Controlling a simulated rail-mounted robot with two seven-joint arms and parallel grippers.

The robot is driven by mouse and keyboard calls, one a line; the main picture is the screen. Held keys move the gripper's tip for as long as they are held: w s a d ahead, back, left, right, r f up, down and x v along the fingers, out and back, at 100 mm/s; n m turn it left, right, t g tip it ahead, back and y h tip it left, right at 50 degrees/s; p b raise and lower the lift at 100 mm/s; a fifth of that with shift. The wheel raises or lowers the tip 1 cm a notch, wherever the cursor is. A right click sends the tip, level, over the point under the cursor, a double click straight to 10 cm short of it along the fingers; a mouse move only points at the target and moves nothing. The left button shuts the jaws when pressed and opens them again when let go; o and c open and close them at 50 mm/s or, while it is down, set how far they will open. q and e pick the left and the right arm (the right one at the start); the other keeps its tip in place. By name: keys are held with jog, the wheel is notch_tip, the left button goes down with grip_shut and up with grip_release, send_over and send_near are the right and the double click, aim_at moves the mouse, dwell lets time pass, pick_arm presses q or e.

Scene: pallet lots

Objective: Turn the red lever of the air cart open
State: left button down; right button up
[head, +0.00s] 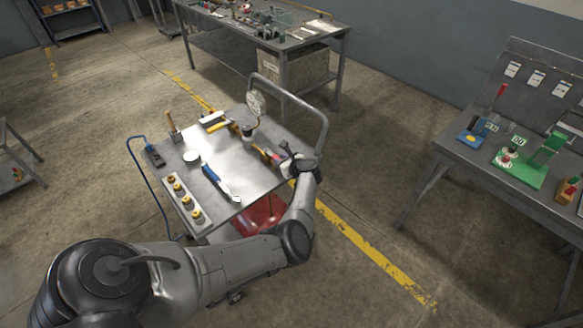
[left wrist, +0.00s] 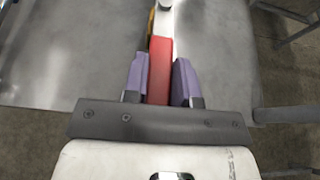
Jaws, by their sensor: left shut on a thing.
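The air cart (head: 228,158) has a bare metal top with a tubular push handle (head: 322,128) at its right end. A round gauge (head: 256,103) stands at its far edge. My left gripper (head: 279,158) is over the right part of the top, by the red lever (head: 266,155). In the left wrist view the red lever (left wrist: 160,68) lies between the two purple fingers of my left gripper (left wrist: 159,84), which is shut on it. The lever's far end shows yellow and pale metal parts; its pivot is not clear. My right gripper is out of view.
On the cart lie a blue-handled tool (head: 211,174), a white round tin (head: 191,157) and several brass fittings (head: 184,196) along the front-left edge. A workbench (head: 440,150) stands at right; another table (head: 214,36) stands behind.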

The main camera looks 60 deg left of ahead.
pick_arm(q)
jog(key=shift+r, duration=0.1)
dwell(0.3)
jog(key=c, duration=0.9)
grip_release()
jog(key=shift+a, duration=0.15)
jog(key=shift+p+v, duration=0.4)
jog(key=shift+v, duration=6.6)
jog(key=shift+w, duration=0.1)
